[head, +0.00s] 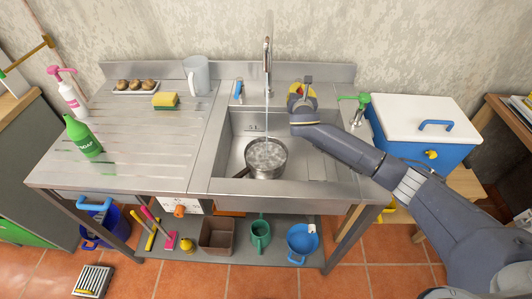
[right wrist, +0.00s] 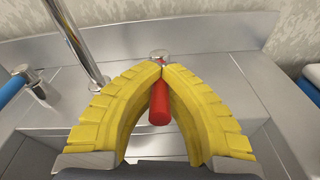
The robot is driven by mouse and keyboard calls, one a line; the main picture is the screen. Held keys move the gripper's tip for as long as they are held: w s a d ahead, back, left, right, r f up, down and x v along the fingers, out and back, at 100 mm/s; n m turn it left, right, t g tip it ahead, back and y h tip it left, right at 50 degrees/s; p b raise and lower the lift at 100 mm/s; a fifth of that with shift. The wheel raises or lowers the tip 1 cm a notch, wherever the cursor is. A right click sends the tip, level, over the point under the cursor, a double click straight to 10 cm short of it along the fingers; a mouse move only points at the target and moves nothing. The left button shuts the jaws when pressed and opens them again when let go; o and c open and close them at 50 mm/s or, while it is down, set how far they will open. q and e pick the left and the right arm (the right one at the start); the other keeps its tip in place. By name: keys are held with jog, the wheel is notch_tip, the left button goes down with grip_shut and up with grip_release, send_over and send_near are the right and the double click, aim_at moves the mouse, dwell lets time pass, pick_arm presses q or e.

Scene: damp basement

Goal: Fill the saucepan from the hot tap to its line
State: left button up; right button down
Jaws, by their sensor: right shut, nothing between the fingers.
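The saucepan (head: 266,158) stands upright in the sink basin, its dark handle pointing left. A stream of water (head: 267,120) runs from the tall spout (head: 267,62) into it. The water inside is stirred and frothy, and I cannot make out the line. My right gripper (head: 301,91) is at the right tap, behind the basin. In the right wrist view its yellow fingers (right wrist: 162,68) are shut with their tips together and nothing between them. The red tap lever (right wrist: 159,105) shows just beyond and below the fingertips; I cannot tell whether they touch. My left gripper is out of view.
A blue tap lever (head: 238,89) is left of the spout. A green-topped dispenser (head: 361,104) stands close right of my right arm, before a blue and white cooler (head: 424,130). A white jug (head: 196,75) and sponge (head: 165,100) stand on the drainboard, whose middle is clear.

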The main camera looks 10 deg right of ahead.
jog(key=shift+f, duration=0.1)
dwell(0.4)
jog(key=shift+f+t, duration=0.4)
jog(key=shift+t, duration=0.5)
jog(key=c, duration=2.1)
grip_release()
jog(key=shift+c, duration=0.2)
jog(key=o, duration=0.8)
jog(key=shift+s, duration=0.1)
